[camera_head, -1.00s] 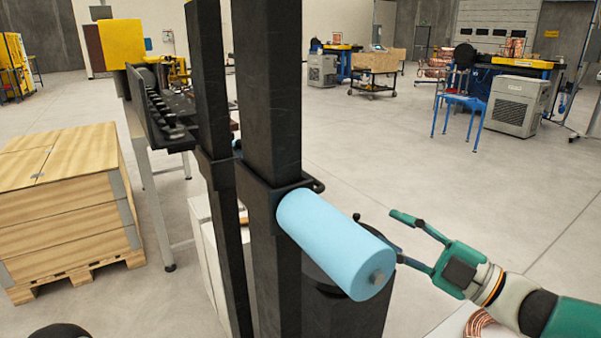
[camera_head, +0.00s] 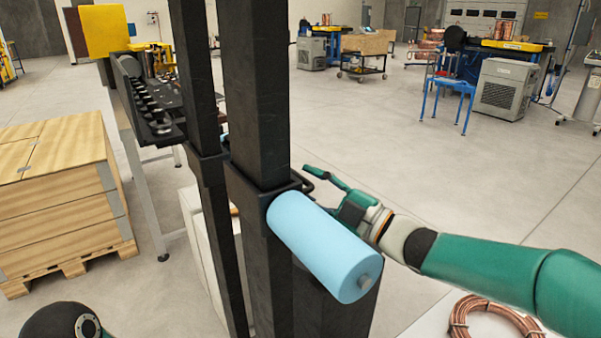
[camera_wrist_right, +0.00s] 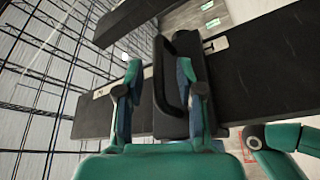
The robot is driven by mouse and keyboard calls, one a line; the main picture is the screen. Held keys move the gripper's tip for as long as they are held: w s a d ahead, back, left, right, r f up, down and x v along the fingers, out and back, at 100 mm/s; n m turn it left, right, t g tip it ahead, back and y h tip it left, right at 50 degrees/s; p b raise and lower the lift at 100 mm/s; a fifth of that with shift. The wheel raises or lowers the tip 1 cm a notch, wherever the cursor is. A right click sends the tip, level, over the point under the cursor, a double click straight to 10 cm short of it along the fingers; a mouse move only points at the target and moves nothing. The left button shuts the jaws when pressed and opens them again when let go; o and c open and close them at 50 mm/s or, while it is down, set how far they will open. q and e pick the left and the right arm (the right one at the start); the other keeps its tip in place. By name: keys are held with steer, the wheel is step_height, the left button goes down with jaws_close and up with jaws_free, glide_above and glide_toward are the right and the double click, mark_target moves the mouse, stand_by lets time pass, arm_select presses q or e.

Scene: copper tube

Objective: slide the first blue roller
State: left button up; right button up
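The light blue roller (camera_head: 320,245) sticks out from a black bracket on the front black post (camera_head: 257,90), pointing down to the right with a metal stub at its end. My right gripper (camera_head: 314,188) is behind the roller, by the black looped handle of the bracket. One finger shows clearly; the other is mostly hidden by the roller. In the right wrist view, my right gripper's fingers (camera_wrist_right: 160,85) stand apart, open, with the black handle (camera_wrist_right: 168,75) between them. The handle lies closer to the right finger. My left gripper is not in view.
A second black post (camera_head: 195,90) stands just left of the first. Wooden crates (camera_head: 60,205) on a pallet stand at the left. A copper coil (camera_head: 490,318) lies on a pale surface at the lower right.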

steer(key=shift+x, duration=1.1)
jaws_close()
steer(key=shift+f, duration=0.1)
